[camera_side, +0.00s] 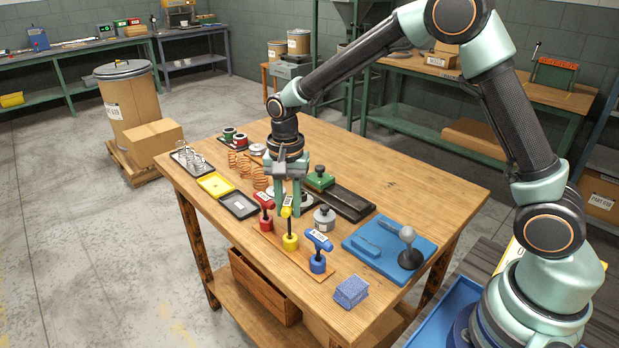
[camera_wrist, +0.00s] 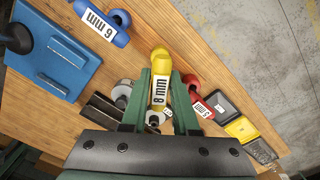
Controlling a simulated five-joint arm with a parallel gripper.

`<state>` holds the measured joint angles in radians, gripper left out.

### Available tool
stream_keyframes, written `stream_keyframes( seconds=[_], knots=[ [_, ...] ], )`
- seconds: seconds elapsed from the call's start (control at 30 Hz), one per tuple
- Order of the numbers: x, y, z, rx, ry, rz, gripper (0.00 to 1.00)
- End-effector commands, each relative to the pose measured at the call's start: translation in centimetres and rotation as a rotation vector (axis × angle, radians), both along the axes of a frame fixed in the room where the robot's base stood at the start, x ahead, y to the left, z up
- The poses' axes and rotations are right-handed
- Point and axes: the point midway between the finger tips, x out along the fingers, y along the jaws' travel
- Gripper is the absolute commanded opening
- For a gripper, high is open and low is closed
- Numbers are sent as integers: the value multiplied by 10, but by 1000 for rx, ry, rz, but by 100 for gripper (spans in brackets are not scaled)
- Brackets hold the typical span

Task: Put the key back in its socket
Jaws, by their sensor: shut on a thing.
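The yellow T-handled key, labelled 8 mm (camera_side: 287,211), stands roughly upright in my gripper (camera_side: 289,208), which is shut on its handle. In the wrist view its yellow handle (camera_wrist: 161,61) lies between my green fingers (camera_wrist: 161,78). Its dark shaft points down at the yellow socket (camera_side: 290,242). More shaft shows above this socket than on the red and blue keys; I cannot tell how far its tip is inside. The red key (camera_side: 264,199) stands at left and the blue key (camera_side: 319,240) at right, each over its own coloured base.
The bases share a wooden strip on the bench (camera_side: 410,190). A grey weight-like part (camera_side: 324,218) stands close behind. A blue tray (camera_side: 405,245) with a ball-topped lever lies right, a blue sponge (camera_side: 350,291) in front. Black and yellow trays (camera_side: 239,206) and copper coils (camera_side: 261,178) lie left.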

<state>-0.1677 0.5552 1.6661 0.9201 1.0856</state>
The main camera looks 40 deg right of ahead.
Motion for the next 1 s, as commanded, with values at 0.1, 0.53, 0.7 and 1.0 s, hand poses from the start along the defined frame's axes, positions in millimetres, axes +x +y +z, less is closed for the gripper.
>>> stream_keyframes(
  seconds=[0.1, 0.53, 0.7, 1.0],
  knots=[
    [0, 0, -1, 0, 0, 0, 0],
    [0, 0, -9, 0, 0, 0, 0],
    [0, 0, -12, 0, 0, 0, 0],
    [0, 0, -12, 0, 0, 0, 0]
  ],
)
